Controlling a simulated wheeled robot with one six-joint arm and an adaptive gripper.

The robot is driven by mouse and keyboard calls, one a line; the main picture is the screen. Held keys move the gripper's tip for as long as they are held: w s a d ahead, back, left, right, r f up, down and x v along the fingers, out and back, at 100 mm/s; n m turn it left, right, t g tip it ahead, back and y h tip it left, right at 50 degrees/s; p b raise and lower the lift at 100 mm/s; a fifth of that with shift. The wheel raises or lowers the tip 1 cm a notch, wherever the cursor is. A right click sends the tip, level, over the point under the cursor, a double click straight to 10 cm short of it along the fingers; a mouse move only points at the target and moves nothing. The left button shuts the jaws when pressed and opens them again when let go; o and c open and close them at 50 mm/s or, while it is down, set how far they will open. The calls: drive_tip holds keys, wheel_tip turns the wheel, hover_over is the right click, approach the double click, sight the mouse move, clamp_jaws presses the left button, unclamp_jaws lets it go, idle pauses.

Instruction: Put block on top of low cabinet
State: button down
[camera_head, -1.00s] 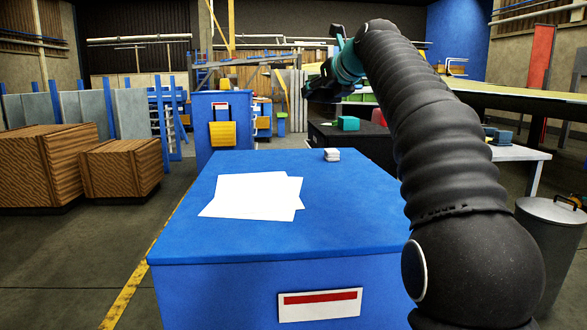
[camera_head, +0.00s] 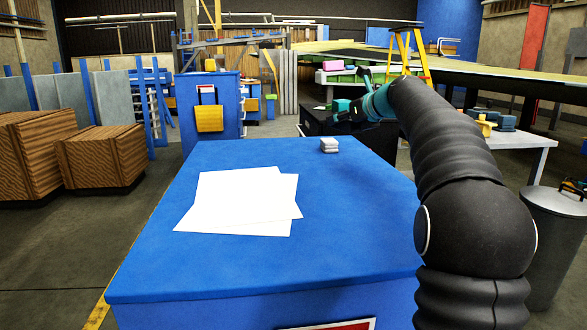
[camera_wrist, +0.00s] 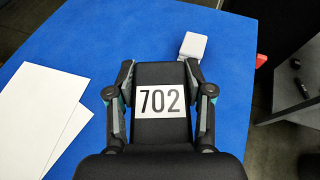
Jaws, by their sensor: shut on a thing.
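My gripper (camera_wrist: 159,72) is shut on a black block (camera_wrist: 160,74) with a white label reading 702, its fingers along the block's two sides. In the wrist view the block is over the blue top of a low cabinet (camera_wrist: 232,120); I cannot tell the height of the gap. In the head view this blue cabinet (camera_head: 240,262) stands right in front of me. My gripper (camera_head: 358,108) shows beyond its back right part, and the held block cannot be told apart from the dark background there.
White sheets (camera_head: 240,203) lie on the left of the blue top; a small white stack (camera_head: 329,145) sits near its back edge. A grey bin (camera_head: 556,215) stands right. The front right top is clear.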

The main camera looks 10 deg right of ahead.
hover_over(303, 162)
wheel_tip(303, 162, down, 7)
drive_tip(key=shift+w+r, duration=0.15)
drive_tip(key=shift+r, duration=0.05)
drive_tip(key=shift+f+b, duration=1.05)
drive_tip(key=shift+f, duration=0.95)
drive_tip(key=shift+f, duration=0.1)
drive_tip(key=shift+c, duration=2.2)
unclamp_jaws()
drive_tip(key=shift+f, duration=0.1)
drive_tip(key=shift+r, duration=0.2)
drive_tip(key=v, duration=1.2)
drive_tip(key=shift+f+b, duration=0.1)
drive_tip(key=shift+b, duration=0.2)
